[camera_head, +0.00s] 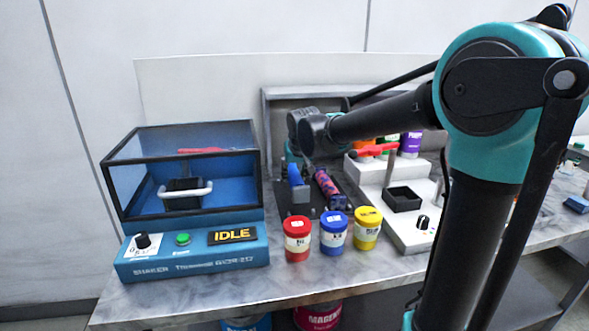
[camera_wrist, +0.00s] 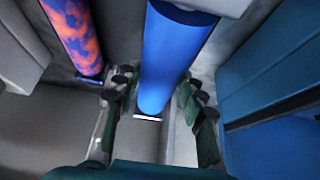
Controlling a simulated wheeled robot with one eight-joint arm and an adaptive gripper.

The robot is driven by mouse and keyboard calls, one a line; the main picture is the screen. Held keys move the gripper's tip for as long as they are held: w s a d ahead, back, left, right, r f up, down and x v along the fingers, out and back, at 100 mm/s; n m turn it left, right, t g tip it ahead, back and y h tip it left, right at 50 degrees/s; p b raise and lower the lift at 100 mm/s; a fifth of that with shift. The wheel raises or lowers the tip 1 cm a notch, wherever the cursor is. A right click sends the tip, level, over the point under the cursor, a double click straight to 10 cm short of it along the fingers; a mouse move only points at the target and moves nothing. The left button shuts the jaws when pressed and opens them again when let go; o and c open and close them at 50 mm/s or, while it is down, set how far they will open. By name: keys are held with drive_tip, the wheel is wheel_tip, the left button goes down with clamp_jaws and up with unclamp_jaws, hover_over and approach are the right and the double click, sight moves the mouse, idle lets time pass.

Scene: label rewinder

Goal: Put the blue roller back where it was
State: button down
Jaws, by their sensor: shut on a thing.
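The blue roller (camera_wrist: 172,50) runs between the fingers of my gripper (camera_wrist: 156,88) in the wrist view, and the gripper is shut on it. In the head view the blue roller (camera_head: 295,175) shows in part below the end of my arm, over the dark rewinder area behind the jars. The contact between fingers and roller is too small to make out there. A second roller, patterned orange and purple (camera_wrist: 75,33), lies beside it to the left in the wrist view. In the head view this patterned roller (camera_head: 328,188) is to the right of the blue one.
A blue shaker with a glass cover (camera_head: 190,225) stands at left, its display reading IDLE. Red (camera_head: 297,240), blue (camera_head: 334,234) and yellow (camera_head: 367,229) jars stand in front of the rollers. A white stepped stand (camera_head: 420,236) is at right. The table front (camera_head: 200,296) is clear.

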drive_tip(key=shift+f, duration=2.1)
drive_tip(key=shift+f, duration=0.25)
drive_tip(key=c, duration=0.8)
unclamp_jaws()
drive_tip(key=shift+c, duration=0.2)
